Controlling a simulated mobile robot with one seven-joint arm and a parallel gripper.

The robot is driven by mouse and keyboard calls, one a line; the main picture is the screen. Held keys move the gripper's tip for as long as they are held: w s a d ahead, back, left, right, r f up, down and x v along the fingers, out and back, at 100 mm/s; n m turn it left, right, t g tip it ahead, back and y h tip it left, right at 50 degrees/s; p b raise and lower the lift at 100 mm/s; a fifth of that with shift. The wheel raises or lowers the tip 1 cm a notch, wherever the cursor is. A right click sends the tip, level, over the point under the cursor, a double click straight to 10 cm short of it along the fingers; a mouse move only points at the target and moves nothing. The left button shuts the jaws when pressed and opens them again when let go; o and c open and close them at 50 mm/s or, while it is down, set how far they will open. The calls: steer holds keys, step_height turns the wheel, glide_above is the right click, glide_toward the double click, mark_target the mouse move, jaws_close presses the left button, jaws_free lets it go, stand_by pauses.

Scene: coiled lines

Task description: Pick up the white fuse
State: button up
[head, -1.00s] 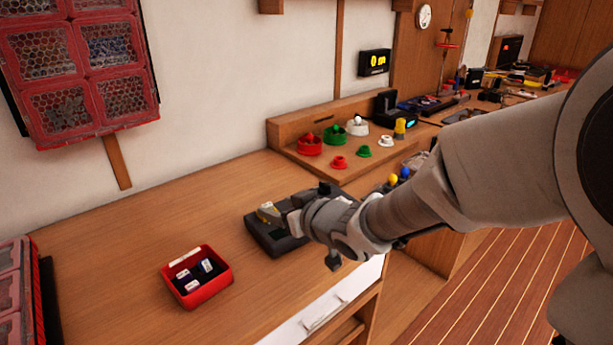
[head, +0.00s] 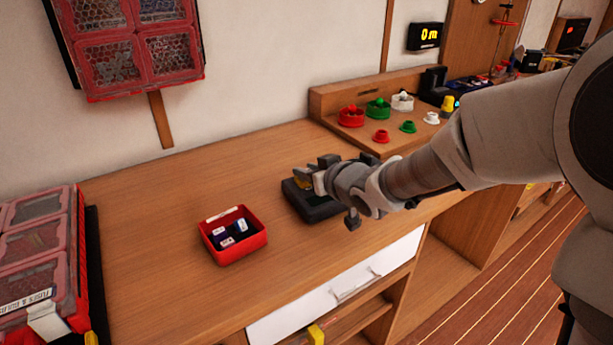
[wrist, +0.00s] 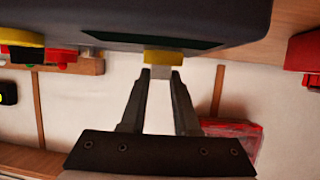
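My gripper (wrist: 161,76) is at the dark box (head: 322,208) on the workbench. Its two fingers stand apart. A small pale block (wrist: 161,73) shows between the fingertips, against a yellow piece (wrist: 163,57) on the dark box; whether the fingers touch the block is unclear. The pale block may be the white fuse. A red bin (head: 238,253) to the left holds several dark blue pieces with white labels (head: 227,242).
A red organizer case (head: 35,250) stands at the bench's left end. A raised shelf (head: 335,115) at the back right holds red, green and white round parts. A white drawer front (head: 340,290) is below the bench edge. The bench between case and bin is clear.

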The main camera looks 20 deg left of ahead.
jaws_close()
